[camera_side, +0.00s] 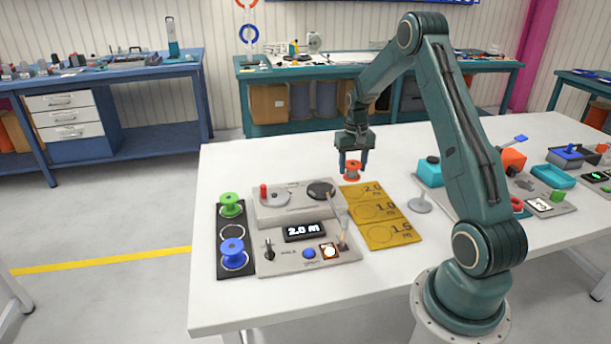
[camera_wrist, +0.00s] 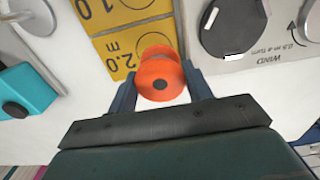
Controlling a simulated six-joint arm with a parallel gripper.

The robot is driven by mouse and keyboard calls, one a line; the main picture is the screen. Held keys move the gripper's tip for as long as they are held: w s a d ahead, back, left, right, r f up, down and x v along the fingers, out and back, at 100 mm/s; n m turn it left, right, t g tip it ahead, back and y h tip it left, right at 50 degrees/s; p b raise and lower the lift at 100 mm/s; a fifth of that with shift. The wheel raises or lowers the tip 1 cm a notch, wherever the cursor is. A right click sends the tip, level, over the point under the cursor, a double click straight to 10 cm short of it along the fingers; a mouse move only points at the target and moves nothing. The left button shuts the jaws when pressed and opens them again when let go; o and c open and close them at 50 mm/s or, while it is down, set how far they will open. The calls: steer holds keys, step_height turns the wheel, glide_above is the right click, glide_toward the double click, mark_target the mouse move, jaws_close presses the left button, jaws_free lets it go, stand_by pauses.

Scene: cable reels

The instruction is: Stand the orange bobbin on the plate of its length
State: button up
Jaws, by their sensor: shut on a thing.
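The orange bobbin (camera_side: 352,170) is upright between the fingers of my gripper (camera_side: 353,163), which is shut on it. In the wrist view the bobbin (camera_wrist: 161,75) sits between both fingers (camera_wrist: 160,88). It shows by the far edge of the yellow plate marked 2.0 (camera_side: 376,190); how high it is above the table I cannot tell. Plates marked 1.0 (camera_side: 388,211) and 1.5 (camera_side: 402,232) follow towards the front. The wrist view shows the 2.0 m plate (camera_wrist: 130,45) partly behind the bobbin. The winder's display (camera_side: 304,231) reads 2.0 m.
The winding machine (camera_side: 283,255) stands left of the plates, with a raised lever near them. A black rack (camera_side: 237,268) holds a green bobbin (camera_side: 230,205) and a blue bobbin (camera_side: 232,252).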

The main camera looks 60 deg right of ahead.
mark_target(355, 175)
steer(key=shift+s+d+f, duration=0.35)
steer(key=shift+s+d, duration=0.05)
steer(key=shift+f, duration=2.25)
steer(key=shift+f, duration=0.35)
steer(key=o, duration=1)
steer(key=shift+o, duration=0.2)
steer(key=shift+r, duration=4.05)
